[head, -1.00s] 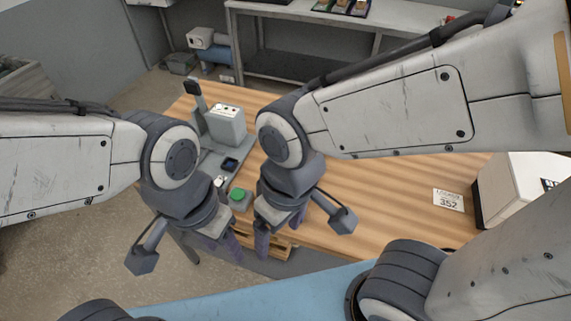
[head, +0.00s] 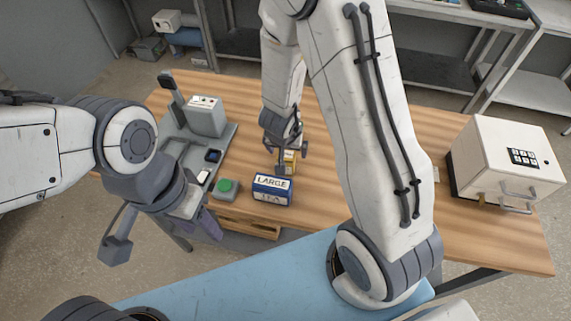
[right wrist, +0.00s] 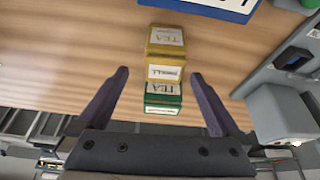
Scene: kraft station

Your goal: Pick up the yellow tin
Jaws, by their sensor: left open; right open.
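The yellow tin (head: 289,161) stands on the wooden table, partly hidden by my right arm in the head view. In the right wrist view the yellow tin (right wrist: 166,42) shows a TEA label on its top. My right gripper (right wrist: 160,76) is open and empty, with the tin between and beyond its fingertips in that view. In the head view my right gripper (head: 283,160) is beside the tin. My left gripper (head: 206,222) is open and empty near the table's front left edge.
A green tin (right wrist: 163,98) stands close to the yellow one. A blue LARGE tin (head: 272,189) is just in front of it. A green button (head: 226,187) and a grey scale-like device (head: 206,117) are left. A white safe-like box (head: 508,160) stands right.

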